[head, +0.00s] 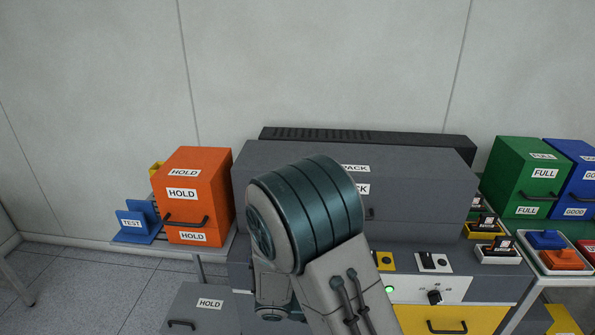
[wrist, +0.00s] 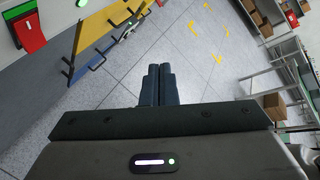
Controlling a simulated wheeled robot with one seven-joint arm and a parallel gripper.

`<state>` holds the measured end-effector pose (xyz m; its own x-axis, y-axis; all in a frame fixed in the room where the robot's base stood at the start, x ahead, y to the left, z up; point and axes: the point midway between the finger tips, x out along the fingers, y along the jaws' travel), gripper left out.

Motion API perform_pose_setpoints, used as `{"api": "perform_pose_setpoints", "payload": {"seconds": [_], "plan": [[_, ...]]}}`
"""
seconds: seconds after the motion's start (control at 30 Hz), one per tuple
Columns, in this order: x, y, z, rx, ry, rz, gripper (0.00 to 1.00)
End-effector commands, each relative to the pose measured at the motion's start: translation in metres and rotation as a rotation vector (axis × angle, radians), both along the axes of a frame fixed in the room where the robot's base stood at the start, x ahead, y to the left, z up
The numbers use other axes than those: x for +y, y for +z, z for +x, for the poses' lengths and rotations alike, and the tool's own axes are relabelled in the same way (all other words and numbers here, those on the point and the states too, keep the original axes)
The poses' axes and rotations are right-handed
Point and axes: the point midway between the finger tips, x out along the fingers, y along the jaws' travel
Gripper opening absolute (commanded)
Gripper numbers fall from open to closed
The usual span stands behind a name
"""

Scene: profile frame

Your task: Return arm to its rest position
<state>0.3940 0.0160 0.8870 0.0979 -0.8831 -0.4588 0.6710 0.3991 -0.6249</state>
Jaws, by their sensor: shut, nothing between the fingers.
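My gripper (wrist: 159,84) shows in the wrist view with its two dark fingers together, shut and empty. It points out over the grey tiled floor, apart from anything. In the head view my arm is folded up in front of the grey machine (head: 270,165), and its large teal joint covers part of the machine's front. My gripper itself is not visible in the head view.
An orange HOLD box (head: 200,210) and a blue TEST rack (head: 133,222) stand at left. Green (head: 522,178) and blue (head: 580,185) boxes stand at right, near a tray (head: 545,268) of coloured parts. In the wrist view, a table (wrist: 275,82) stands at right.

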Motion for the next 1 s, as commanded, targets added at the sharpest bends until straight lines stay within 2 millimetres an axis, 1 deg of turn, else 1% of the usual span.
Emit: {"api": "perform_pose_setpoints", "payload": {"seconds": [0.03,0.2,0.4,0.6,0.8,0.9,1.0], "plan": [[-0.007,0.010,-0.006,-0.078,-0.098,0.066,0.00],[-0.020,0.035,-0.029,-0.329,-0.431,0.258,0.00],[-0.027,0.064,-0.054,-0.622,-0.838,0.450,0.00],[-0.027,0.093,-0.074,-0.906,-1.258,0.615,0.00],[-0.023,0.124,-0.089,-1.164,-1.680,0.761,0.00],[-0.021,0.138,-0.095,-1.263,-1.865,0.819,0.00],[-0.019,0.148,-0.098,-1.332,-2.003,0.862,0.00]]}}
